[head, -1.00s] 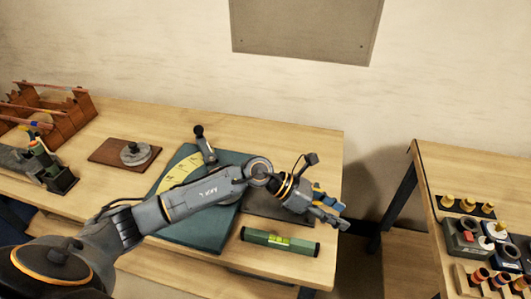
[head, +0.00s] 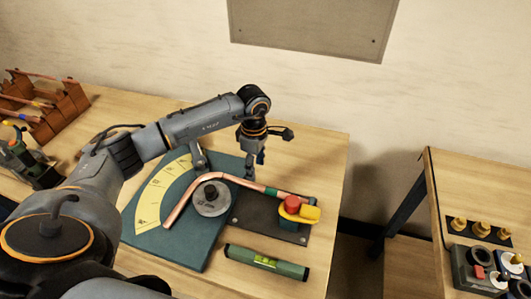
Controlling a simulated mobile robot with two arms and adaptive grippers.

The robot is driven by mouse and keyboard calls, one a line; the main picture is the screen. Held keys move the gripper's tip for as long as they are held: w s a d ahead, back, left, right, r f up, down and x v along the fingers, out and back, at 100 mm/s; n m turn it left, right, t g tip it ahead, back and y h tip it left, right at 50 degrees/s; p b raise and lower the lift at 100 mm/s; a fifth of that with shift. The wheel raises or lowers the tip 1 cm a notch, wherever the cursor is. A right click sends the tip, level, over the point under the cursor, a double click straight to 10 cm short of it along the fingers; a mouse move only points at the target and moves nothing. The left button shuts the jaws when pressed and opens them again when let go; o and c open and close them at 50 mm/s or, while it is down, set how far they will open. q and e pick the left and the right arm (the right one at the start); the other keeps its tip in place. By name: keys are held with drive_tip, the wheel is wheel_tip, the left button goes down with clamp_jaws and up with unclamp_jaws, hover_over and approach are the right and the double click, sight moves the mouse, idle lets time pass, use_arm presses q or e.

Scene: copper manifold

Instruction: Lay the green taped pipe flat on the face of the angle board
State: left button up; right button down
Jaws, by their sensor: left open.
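A bent copper pipe (head: 232,179) with a green tape band (head: 270,191) curves around a grey round former (head: 211,198). Its left leg slants over the yellow scale side of the teal angle board (head: 192,240). Its right leg runs over a dark plate (head: 262,226) to a red and yellow clamp-like block (head: 296,209). Whether the pipe touches the board's face I cannot tell. My left gripper (head: 251,172) points down, open and empty, close by the pipe's right leg between the former and the green band. My right gripper is not in view.
A green level (head: 266,262) lies in front of the plate. A brown pipe rack (head: 50,112) stands at the far left. A second table (head: 440,255) with fittings stands at right, across a gap. Bare wood lies behind and right of my left gripper.

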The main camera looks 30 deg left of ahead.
sight(255, 184)
use_arm(q)
drive_tip(key=shift+f, duration=0.1)
drive_tip(key=shift+s+f+b, duration=0.5)
drive_tip(key=shift+s+b, duration=0.1)
wheel_tip(255, 184, down, 2)
drive_tip(key=shift+f+b, duration=0.15)
drive_tip(key=shift+b, duration=0.5)
drive_tip(key=f+b, duration=0.2)
drive_tip(key=f, duration=0.1)
drive_tip(key=f+b, duration=0.2)
drive_tip(key=shift+w, duration=0.3)
drive_tip(key=shift+f, duration=0.3)
drive_tip(key=c, duration=0.3)
clamp_jaws()
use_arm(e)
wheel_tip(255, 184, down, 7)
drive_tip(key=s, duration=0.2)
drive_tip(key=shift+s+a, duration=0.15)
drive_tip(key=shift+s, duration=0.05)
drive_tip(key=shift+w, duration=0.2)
